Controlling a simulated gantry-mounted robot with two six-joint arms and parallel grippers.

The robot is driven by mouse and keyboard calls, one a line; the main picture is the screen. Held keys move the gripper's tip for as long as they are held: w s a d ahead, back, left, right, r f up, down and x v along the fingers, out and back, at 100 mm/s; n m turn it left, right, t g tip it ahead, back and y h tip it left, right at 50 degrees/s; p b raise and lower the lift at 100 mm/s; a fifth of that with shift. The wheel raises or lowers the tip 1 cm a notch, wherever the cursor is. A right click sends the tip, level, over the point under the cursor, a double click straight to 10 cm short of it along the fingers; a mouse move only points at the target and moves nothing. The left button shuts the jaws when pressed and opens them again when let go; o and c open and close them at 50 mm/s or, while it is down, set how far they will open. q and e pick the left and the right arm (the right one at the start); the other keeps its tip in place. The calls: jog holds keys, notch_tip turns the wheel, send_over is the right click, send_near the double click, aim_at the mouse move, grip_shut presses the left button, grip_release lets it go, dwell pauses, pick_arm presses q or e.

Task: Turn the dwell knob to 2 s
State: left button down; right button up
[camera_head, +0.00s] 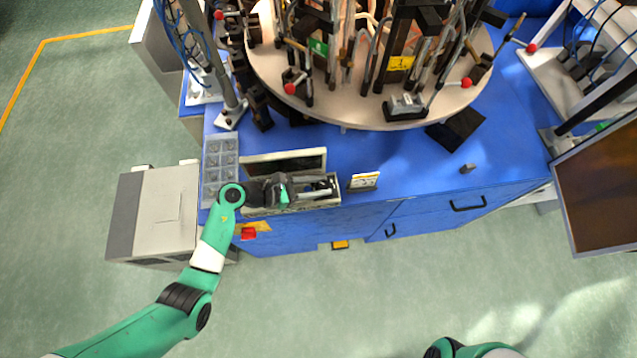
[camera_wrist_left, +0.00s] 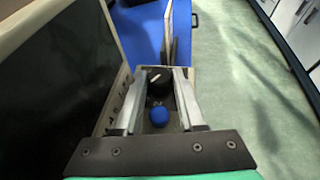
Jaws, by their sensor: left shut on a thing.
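The dwell knob (camera_wrist_left: 158,77) is a round black knob with a white pointer line, seen between my left gripper's fingertips in the left wrist view. The pointer is tilted in the picture; the scale around it is too small to read. My left gripper (camera_wrist_left: 162,76) is shut on the knob, one pale finger on each side. In the head view my left gripper (camera_head: 322,188) lies over the control box (camera_head: 330,205) at the table's front edge, and the knob is hidden there. Only part of my right arm shows at the bottom; its gripper is out of view.
A blue button (camera_wrist_left: 158,116) sits between the fingers, close to the knob. A dark screen (camera_wrist_left: 70,75) stands beside the gripper. A small sign (camera_head: 363,181) stands right of the box, and a compartment tray (camera_head: 206,170) lies left. The round turntable (camera_head: 350,110) with fixtures is behind.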

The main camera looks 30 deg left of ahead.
pick_arm(q)
jog(key=n+t+y+p, duration=0.1)
jog(key=n+y+p, duration=0.1)
jog(key=p, duration=0.1)
jog(key=n+t+y+p, duration=0.1)
jog(key=y+p, duration=0.1)
jog(key=p, duration=0.1)
jog(key=d+n+y+p, duration=0.1)
jog(key=n+p, duration=0.1)
jog(key=shift+s+r+n+t+y+p, duration=0.2)
jog(key=shift+r+n+t+y+p, duration=0.1)
jog(key=shift+t+y+p, duration=0.1)
jog(key=shift+f+n+t+y+p, duration=0.25)
jog(key=shift+n+t+y+p, duration=0.05)
jog(key=shift+n+y+p, duration=0.45)
jog(key=c, duration=0.8)
grip_release()
jog(key=shift+s, duration=0.1)
jog(key=p+v, duration=0.4)
jog(key=v, duration=0.7)
jog(key=shift+s+r+p, duration=0.15)
jog(key=shift+p, duration=0.25)
